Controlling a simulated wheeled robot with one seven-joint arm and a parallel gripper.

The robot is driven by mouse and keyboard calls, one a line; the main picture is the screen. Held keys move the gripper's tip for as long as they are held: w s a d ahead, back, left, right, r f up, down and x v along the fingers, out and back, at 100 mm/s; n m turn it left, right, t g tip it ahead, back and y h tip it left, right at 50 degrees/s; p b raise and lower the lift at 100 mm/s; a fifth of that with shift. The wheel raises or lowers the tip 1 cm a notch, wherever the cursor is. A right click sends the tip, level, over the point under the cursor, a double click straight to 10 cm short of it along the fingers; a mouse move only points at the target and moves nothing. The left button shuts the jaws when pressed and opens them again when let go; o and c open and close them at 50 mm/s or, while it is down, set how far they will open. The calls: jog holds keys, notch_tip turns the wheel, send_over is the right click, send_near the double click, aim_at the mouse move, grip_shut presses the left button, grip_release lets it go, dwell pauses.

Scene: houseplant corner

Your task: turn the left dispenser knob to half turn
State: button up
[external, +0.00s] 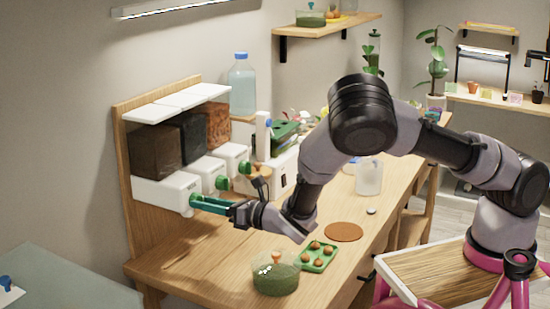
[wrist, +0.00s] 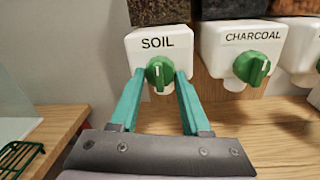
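The left dispenser, labelled SOIL (wrist: 157,42), is a white box with dark soil behind a clear front. It shows in the external view (external: 165,194) at the left end of the row. Its green round knob (wrist: 160,73) has a raised grip that stands nearly upright. My gripper (wrist: 161,78) has its two teal fingers apart, one at each side of the knob, with the tips close to its rim. Whether they touch it I cannot tell. In the external view my gripper (external: 192,203) reaches the knob from the right, and the fingers largely hide the knob.
The CHARCOAL dispenser (wrist: 243,48) with its green knob (wrist: 251,67) stands just right of it. A third dispenser (external: 230,158) follows. The wood beneath the dispensers is clear.

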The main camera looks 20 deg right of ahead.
grip_shut()
jog(key=shift+s+a+r+n+t+h, duration=0.1)
jog(key=shift+n+t+h, duration=0.2)
jog(key=shift+n, duration=5.45)
jog(key=shift+d+f+n+t+h, duration=0.1)
jog(key=shift+n+t+h, duration=0.2)
jog(key=shift+n, duration=5.5)
jog(key=shift+s+a+r+n+t+h, duration=0.1)
jog(key=shift+n+t+h, duration=0.2)
jog(key=shift+n, duration=5.45)
